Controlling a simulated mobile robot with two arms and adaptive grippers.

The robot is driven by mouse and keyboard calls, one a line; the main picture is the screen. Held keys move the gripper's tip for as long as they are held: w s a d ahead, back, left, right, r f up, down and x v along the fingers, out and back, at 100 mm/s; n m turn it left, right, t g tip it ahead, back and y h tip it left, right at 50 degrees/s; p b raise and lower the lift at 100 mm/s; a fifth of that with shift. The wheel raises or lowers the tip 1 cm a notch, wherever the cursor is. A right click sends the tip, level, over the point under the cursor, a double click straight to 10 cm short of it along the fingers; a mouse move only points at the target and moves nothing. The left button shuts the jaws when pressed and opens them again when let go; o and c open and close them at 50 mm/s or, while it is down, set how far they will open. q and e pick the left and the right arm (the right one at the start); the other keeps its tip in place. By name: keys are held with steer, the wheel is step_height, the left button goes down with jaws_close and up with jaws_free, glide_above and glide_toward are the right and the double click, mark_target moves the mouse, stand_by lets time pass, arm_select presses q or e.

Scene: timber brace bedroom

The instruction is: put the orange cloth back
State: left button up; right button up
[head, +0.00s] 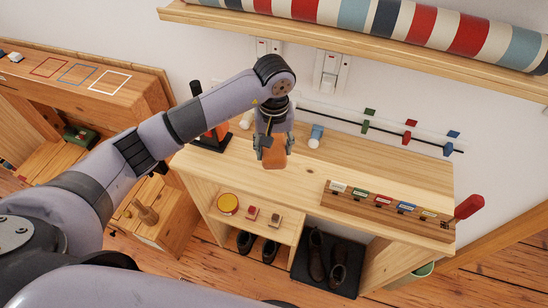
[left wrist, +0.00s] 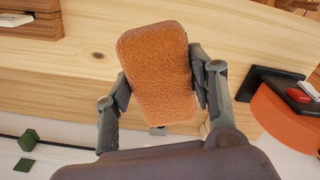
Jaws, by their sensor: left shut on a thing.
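The orange cloth (head: 273,153) is a small, thick, rounded block with a rough surface. My left gripper (head: 271,150) is shut on it and holds it over the light wooden bench. In the left wrist view the cloth (left wrist: 158,72) sits between the two fingers of my left gripper (left wrist: 158,85), with its broad face towards the camera. I cannot tell whether it touches the bench top. My right gripper is not in view.
An orange and black thing (head: 212,136) stands to the left. A shelf with a striped roll (head: 400,25) is above.

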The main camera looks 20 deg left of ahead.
mark_target(274, 154)
arm_select(q)
step_height(274, 154, down, 2)
steer(key=shift+f, duration=0.5)
step_height(274, 154, down, 4)
steer(key=shift+p, duration=0.75)
steer(key=shift+f, duration=0.25)
steer(key=o, duration=1.1)
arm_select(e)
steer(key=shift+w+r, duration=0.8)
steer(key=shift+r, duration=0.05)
